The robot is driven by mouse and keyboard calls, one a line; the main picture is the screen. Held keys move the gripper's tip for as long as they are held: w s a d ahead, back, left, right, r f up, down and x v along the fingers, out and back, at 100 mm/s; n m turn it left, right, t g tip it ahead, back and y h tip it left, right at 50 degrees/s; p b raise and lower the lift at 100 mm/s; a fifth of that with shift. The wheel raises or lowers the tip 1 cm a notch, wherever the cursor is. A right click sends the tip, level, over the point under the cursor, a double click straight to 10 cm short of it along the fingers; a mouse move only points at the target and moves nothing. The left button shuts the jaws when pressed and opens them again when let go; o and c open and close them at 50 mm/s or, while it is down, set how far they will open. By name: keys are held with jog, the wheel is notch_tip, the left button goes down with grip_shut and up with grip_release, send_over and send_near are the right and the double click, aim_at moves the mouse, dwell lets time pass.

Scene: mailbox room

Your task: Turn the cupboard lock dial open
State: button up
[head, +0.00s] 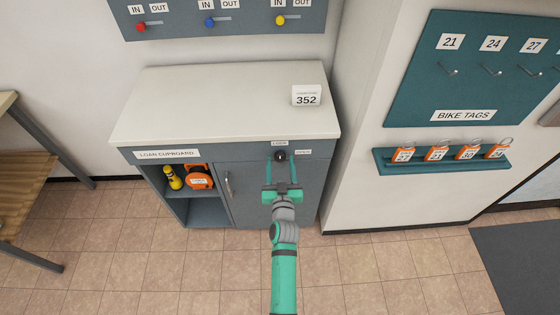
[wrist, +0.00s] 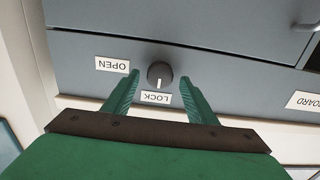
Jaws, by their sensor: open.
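The lock dial (head: 280,155) is a round dark knob on the grey front of the loan cupboard (head: 225,149). In the wrist view, which is upside down, the dial (wrist: 160,75) has a white mark pointing at the LOCK label (wrist: 156,98). The OPEN label (wrist: 112,65) is to one side; in the head view it (head: 303,152) is right of the dial. My green gripper (head: 282,162) is open and faces the dial. In the wrist view its fingertips (wrist: 161,79) lie either side of the dial with gaps. I cannot tell how far they reach around it.
A door with a metal handle (head: 228,184) is below left of the dial. An open shelf holds a yellow flashlight (head: 173,177) and an orange item (head: 199,177). A card marked 352 (head: 306,95) stands on the countertop (head: 210,95). The tag ledge (head: 440,160) is on the right wall.

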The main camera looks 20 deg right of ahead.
jog(key=shift+w+d, duration=0.2)
jog(key=shift+w, duration=0.45)
jog(key=shift+c, duration=0.7)
jog(key=c, duration=0.9)
